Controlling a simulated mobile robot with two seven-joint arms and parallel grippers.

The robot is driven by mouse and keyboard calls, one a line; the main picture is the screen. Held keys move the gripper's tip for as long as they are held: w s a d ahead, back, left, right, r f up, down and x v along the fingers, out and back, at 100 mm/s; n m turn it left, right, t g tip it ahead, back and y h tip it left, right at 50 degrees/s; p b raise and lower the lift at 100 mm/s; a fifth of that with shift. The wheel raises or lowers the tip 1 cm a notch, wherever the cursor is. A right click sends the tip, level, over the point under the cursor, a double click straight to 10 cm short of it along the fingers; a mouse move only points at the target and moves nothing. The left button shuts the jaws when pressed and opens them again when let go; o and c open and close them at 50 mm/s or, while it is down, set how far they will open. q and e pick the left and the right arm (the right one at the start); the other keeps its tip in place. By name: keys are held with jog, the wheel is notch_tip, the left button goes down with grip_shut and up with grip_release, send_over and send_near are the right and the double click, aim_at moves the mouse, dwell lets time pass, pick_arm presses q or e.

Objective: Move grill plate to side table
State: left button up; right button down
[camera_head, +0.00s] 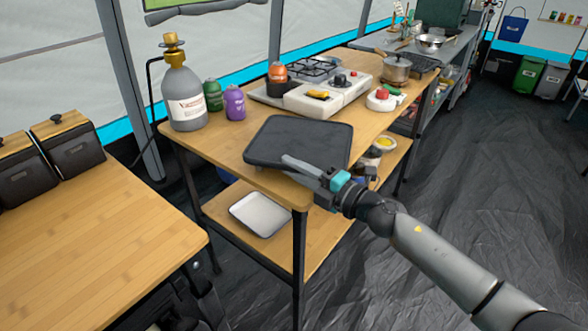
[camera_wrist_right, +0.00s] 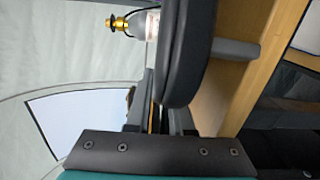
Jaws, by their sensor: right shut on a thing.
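The dark grey grill plate (camera_head: 298,141) is at the near edge of the wooden table with the stove. It looks roughly level, and I cannot tell whether it rests on the tabletop or is just above it. My right gripper (camera_head: 308,168) is shut on its near right edge. In the right wrist view the plate (camera_wrist_right: 184,50) shows edge-on, dark and thick, between the fingers of my right gripper (camera_wrist_right: 160,110). My left gripper is not in view.
A gas cylinder (camera_head: 184,95), green and purple canisters (camera_head: 235,103) and a camping stove (camera_head: 320,92) stand behind the plate. A white tray (camera_head: 261,213) lies on the lower shelf. A floor gap separates the tables.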

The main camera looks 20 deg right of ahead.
jog(key=c, duration=0.8)
grip_release()
jog(key=v, duration=1.1)
jog(key=s+d+f+m+g+h, duration=0.15)
jog(key=d+f+m+h, duration=0.3)
jog(key=f+m, duration=0.45)
jog(key=s+d+f+m+h, duration=0.25)
jog(key=f+m+h, duration=0.35)
jog(key=f, duration=0.4)
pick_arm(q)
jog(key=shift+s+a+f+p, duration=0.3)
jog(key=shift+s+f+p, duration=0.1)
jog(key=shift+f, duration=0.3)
pick_arm(e)
jog(key=s+a+f+m+g, duration=0.4)
jog(key=s+a+f+g, duration=0.1)
jog(key=s+f, duration=0.5)
jog(key=s+a+f+m+g, duration=0.4)
jog(key=s+a+f+g, duration=0.1)
jog(key=s+f, duration=0.5)
jog(key=shift+s+a+g, duration=0.15)
jog(key=shift+s+g, duration=0.3)
jog(key=shift+s, duration=0.25)
